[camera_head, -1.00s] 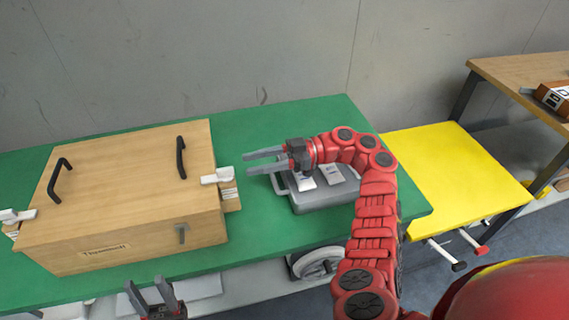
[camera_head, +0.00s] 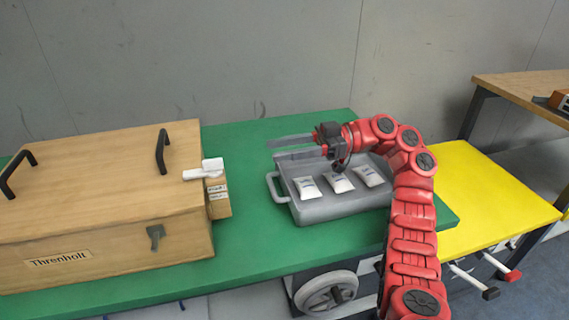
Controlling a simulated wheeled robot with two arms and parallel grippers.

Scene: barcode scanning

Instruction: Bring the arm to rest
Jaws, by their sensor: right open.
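My right gripper (camera_head: 293,147) is open and empty, its two grey fingers pointing left above the back left part of the grey tray (camera_head: 345,210). My red right arm reaches in from the lower right and bends over the tray's right side. Three white packets lie in the tray: a left one (camera_head: 307,188), a middle one (camera_head: 338,183) and a right one (camera_head: 369,176). The tray has a handle on its left side. My left gripper is not in view.
The tray stands on a green table (camera_head: 245,245). A yellow table (camera_head: 485,195) adjoins at the right. Green surface is free between box and tray.

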